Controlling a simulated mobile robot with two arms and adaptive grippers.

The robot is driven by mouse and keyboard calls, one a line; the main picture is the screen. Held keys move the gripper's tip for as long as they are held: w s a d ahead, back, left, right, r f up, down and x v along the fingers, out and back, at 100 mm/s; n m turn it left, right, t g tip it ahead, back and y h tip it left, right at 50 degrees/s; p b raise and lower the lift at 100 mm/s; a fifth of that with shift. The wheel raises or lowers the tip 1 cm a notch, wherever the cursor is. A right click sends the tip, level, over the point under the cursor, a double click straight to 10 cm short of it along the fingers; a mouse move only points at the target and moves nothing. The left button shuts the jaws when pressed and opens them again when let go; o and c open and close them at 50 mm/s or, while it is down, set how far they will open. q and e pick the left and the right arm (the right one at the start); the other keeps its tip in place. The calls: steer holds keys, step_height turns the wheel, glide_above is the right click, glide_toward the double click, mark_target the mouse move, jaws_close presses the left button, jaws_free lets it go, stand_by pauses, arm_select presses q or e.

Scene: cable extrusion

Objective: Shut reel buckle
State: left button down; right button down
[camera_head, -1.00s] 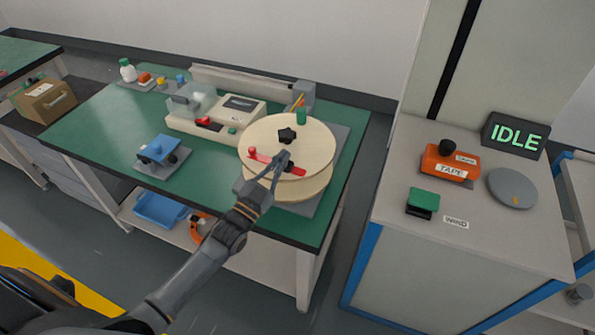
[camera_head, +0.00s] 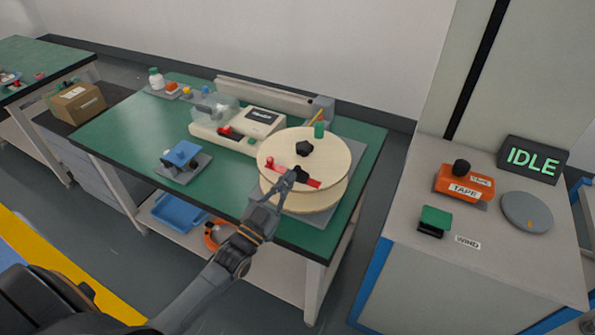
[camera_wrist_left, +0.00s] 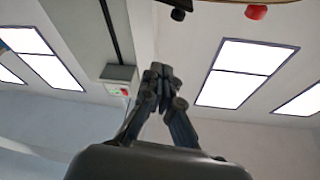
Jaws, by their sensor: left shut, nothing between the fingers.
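The reel (camera_head: 330,155) has two pale round wooden flanges and a black star knob (camera_head: 305,148) in the middle of its top. The red buckle (camera_head: 312,183) is a strip with a red knob at its left end, lying across the near part of the top flange. My left gripper (camera_head: 291,173) is shut and empty over the buckle's middle, hiding part of it; contact cannot be told. In the left wrist view the closed fingers (camera_wrist_left: 160,72) point up, with the reel's edge and a red knob (camera_wrist_left: 256,12) at the top. My right gripper is not in view.
The reel stands on a grey plate on the green bench (camera_head: 130,125). A cream machine (camera_head: 240,132) with a clear cover is behind left; a blue device (camera_head: 182,153) is further left. Right, a grey cabinet holds an orange tape unit (camera_head: 464,184), a green WIND button (camera_head: 435,218) and an IDLE display (camera_head: 533,158).

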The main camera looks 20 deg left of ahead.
arm_select(q)
steer(key=v, duration=0.4)
steer(key=shift+a+f+b, duration=0.2)
steer(key=shift+b, duration=0.15)
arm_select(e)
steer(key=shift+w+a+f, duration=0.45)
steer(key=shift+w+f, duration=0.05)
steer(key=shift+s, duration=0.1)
